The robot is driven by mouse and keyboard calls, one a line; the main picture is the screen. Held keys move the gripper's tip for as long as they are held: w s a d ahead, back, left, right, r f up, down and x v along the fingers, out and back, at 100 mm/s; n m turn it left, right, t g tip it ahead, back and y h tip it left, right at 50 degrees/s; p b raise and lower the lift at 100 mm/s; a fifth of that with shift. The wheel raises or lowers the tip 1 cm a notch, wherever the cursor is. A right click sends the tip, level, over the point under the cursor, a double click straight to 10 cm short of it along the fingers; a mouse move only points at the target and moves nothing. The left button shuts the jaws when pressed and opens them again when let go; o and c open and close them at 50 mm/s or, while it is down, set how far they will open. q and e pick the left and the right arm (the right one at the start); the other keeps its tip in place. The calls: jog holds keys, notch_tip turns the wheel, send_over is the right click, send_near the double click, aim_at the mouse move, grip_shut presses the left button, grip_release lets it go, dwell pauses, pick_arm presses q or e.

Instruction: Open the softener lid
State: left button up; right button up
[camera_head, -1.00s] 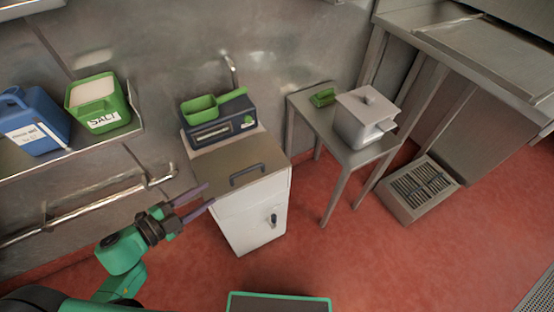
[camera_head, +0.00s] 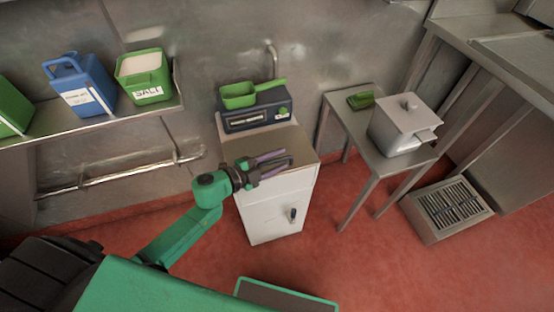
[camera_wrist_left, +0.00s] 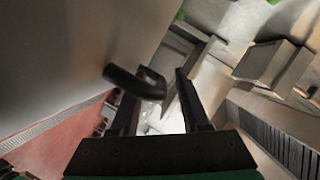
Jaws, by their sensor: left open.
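The softener (camera_head: 268,218) is a white cabinet with a brownish metal lid (camera_head: 240,150) on top, which lies flat and closed. My left gripper (camera_head: 287,158) is open above the front part of the lid, its two purple-grey fingers pointing right. It hides most of the lid's dark handle in the head view. In the left wrist view the black curved handle (camera_wrist_left: 128,82) lies at the fingertips of my left gripper (camera_wrist_left: 162,75), with one end in the gap between them. I cannot tell whether they touch. My right gripper is not in view.
A side table (camera_head: 350,125) with a lidded grey pot (camera_head: 400,130) stands to the right. A wall shelf (camera_head: 120,120) holds blue and green containers at left.

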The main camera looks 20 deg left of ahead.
pick_arm(q)
grip_shut()
dwell(1.3)
